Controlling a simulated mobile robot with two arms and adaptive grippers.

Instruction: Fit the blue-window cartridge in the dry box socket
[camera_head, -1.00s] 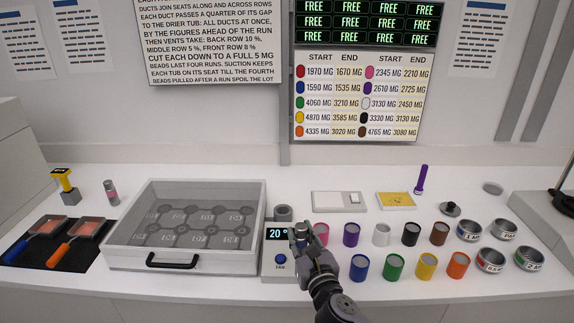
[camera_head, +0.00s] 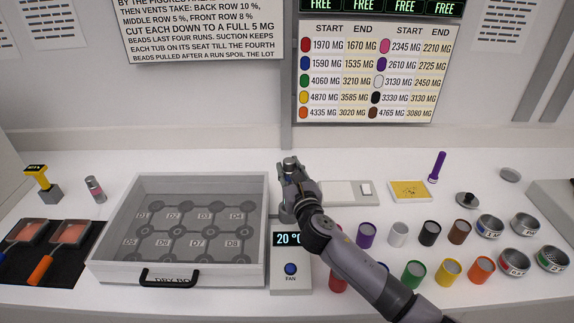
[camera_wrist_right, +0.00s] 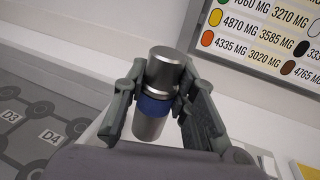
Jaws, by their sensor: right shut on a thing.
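My right gripper (camera_head: 290,163) is shut on a silver metal cylinder with a blue band, the blue-window cartridge (camera_wrist_right: 153,108). The right wrist view shows it between the two fingers (camera_wrist_right: 165,98), with its silver top sticking out. In the head view the gripper is at the right rear corner of the dry box (camera_head: 261,235), a grey tray-like box with a clear lid and a black handle. A grey round part, likely the socket (camera_head: 286,214), shows beside the box, partly hidden by my arm. I cannot tell whether the cartridge touches it. My left gripper is out of view.
The fan panel (camera_head: 290,268) reads 20 °C in front of the grey part. Coloured jars, such as the purple one (camera_head: 366,235), and labelled tins stand to the right. My right arm passes over some jars.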

